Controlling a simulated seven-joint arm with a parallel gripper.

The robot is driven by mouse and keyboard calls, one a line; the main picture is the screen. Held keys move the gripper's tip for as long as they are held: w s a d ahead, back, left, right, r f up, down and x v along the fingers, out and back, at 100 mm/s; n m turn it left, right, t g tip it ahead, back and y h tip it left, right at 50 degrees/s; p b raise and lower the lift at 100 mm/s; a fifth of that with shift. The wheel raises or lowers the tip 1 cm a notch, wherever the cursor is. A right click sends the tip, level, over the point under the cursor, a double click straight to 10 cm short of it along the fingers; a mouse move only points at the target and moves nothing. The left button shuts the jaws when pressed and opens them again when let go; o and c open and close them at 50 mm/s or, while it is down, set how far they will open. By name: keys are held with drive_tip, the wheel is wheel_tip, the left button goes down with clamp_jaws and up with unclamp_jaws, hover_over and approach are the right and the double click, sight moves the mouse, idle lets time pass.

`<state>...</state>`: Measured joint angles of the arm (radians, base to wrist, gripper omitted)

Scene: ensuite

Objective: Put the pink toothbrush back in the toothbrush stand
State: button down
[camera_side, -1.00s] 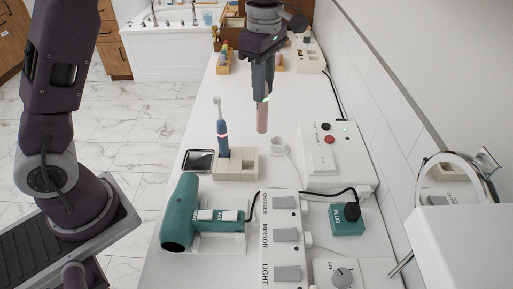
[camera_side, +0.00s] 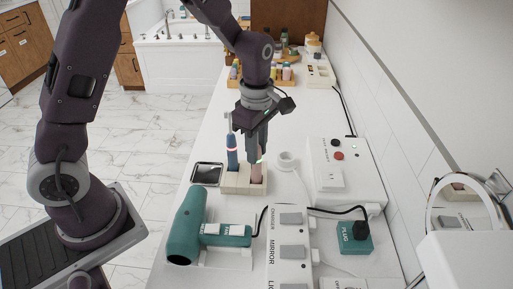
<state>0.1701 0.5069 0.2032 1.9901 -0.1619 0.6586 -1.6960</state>
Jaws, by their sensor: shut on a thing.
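The pink toothbrush (camera_side: 256,173) is upright, with its lower end at the right part of the cream toothbrush stand (camera_side: 236,188). I cannot tell how deep it sits in the slot. My gripper (camera_side: 257,157) is shut on its upper part from above, and the fingers hide the top of the brush.
A teal hair dryer (camera_side: 190,223) lies in front of the stand. A dark-screened phone (camera_side: 207,174) is to its left, a white round charger (camera_side: 286,160) to its right. Switch panels (camera_side: 289,245) and a teal plug (camera_side: 354,237) are nearer. Bottles in a wooden tray (camera_side: 286,75) stand far back.

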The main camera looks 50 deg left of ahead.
drive_tip(key=c, duration=1.2)
unclamp_jaws()
wheel_tip(320, 180, up, 11)
drive_tip(key=shift+r, duration=0.2)
drive_tip(key=shift+s+r, duration=0.1)
drive_tip(key=shift+r, duration=0.45)
drive_tip(key=s+r+m+t, duration=0.1)
drive_tip(key=s+m+t, duration=0.1)
drive_tip(key=s+m, duration=0.5)
drive_tip(key=s+r+m+t, duration=0.1)
drive_tip(key=s+r+m, duration=0.1)
drive_tip(key=s+m, duration=0.5)
drive_tip(key=s+r+m+t, duration=0.1)
drive_tip(key=s+m+t, duration=0.1)
drive_tip(key=s+m, duration=0.5)
drive_tip(key=shift+s+a+r+t, duration=0.1)
drive_tip(key=shift+a+r+t, duration=0.2)
drive_tip(key=shift+a, duration=0.1)
